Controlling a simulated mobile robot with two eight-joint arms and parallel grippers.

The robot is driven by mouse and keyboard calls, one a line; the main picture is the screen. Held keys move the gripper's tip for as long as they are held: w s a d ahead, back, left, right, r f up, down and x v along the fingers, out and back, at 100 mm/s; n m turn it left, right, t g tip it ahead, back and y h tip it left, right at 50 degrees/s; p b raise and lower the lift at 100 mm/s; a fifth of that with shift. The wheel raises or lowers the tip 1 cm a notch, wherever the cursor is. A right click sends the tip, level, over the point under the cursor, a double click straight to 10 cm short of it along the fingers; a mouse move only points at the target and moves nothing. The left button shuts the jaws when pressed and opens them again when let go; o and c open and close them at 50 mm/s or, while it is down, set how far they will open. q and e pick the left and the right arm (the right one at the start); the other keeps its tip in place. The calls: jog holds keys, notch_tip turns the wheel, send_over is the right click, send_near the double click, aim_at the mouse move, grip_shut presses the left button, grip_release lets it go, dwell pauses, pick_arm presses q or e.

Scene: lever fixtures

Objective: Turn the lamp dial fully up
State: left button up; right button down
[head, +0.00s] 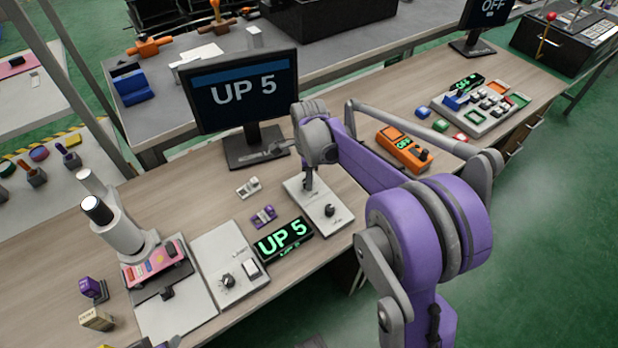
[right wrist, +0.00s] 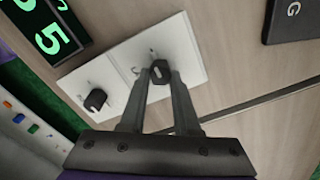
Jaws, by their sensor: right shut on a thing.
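A white panel (head: 318,214) on the wooden desk carries two black knobs. My right gripper (head: 308,184) comes down over its far knob. In the right wrist view my right gripper (right wrist: 159,84) has a finger on each side of this black dial (right wrist: 159,69) and is shut on it. The nearer knob (head: 329,210) stands free on the same panel and also shows in the right wrist view (right wrist: 96,100). A small display (head: 283,240) beside the panel reads UP 5 in green. The labels by the knobs are too small to read. My left gripper is not in view.
A monitor (head: 242,90) behind also reads UP 5. A purple switch (head: 263,216) and a pale switch (head: 249,187) sit left of the panel. Another white panel (head: 229,265) with a knob lies farther left. An orange device (head: 404,148) stands to the right.

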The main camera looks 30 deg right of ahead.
jog(key=c, duration=0.6)
grip_release()
jog(key=shift+c, duration=0.2)
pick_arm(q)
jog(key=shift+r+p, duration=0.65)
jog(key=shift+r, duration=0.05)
pick_arm(e)
notch_tip(320, 180, up, 11)
jog(key=shift+f, duration=0.1)
